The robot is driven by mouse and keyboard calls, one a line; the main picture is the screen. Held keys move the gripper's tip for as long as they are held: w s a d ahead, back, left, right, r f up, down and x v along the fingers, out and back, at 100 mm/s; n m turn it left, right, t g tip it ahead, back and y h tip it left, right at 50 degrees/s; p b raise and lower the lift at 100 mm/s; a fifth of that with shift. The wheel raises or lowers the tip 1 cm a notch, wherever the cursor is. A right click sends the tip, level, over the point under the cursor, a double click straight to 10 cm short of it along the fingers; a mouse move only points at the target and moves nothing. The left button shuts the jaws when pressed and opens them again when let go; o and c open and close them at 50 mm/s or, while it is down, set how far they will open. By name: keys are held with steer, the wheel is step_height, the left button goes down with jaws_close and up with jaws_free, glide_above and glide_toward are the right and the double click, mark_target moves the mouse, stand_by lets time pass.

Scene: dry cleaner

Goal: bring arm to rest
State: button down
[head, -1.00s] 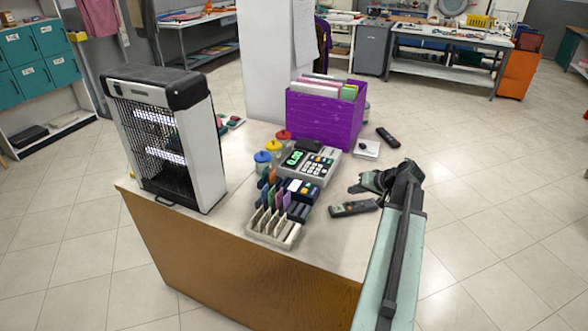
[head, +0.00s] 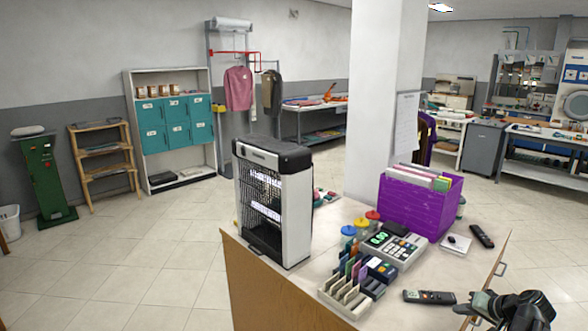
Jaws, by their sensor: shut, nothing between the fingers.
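My gripper (head: 472,311) is at the lower right of the head view, over the right edge of the counter (head: 419,317). It is dark, and its fingers point left. They are shut with nothing held between them. A grey and black remote-like device (head: 429,297) lies on the counter just up and left of the fingers, apart from them as far as I can tell. Most of my arm is below the picture.
On the counter stand a black and white insect-lamp box (head: 274,203), a purple file box (head: 418,207), a calculator-like register (head: 394,246) and a card rack (head: 345,297). A black remote (head: 482,236) lies near the right edge. Tiled floor (head: 130,276) is open at left.

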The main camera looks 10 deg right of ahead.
steer(key=w+a+n+g+y+p, duration=0.15)
steer(key=w+a, duration=0.35)
steer(key=a, duration=0.5)
steer(key=w+a+n+y, duration=0.1)
steer(key=w+a+n, duration=0.1)
steer(key=w+a, duration=0.5)
steer(key=w+a+n+g+y, duration=0.1)
steer(key=w+a+n, duration=0.15)
steer(key=a, duration=0.95)
steer(key=s+a+f+n+g+h+p, duration=0.1)
steer(key=s+a+n+g, duration=0.1)
steer(key=a, duration=0.9)
steer(key=s+a+f+n+g+p, duration=0.1)
steer(key=s+a+f+n+g, duration=0.15)
steer(key=a, duration=0.75)
steer(key=s+d+m+g+h, duration=0.2)
steer(key=s+d+m+h, duration=0.1)
steer(key=s, duration=0.3)
steer(key=shift+d+f+h, duration=0.15)
steer(key=shift+f+h, duration=0.2)
steer(key=shift+f, duration=0.05)
steer(key=shift+s, duration=0.1)
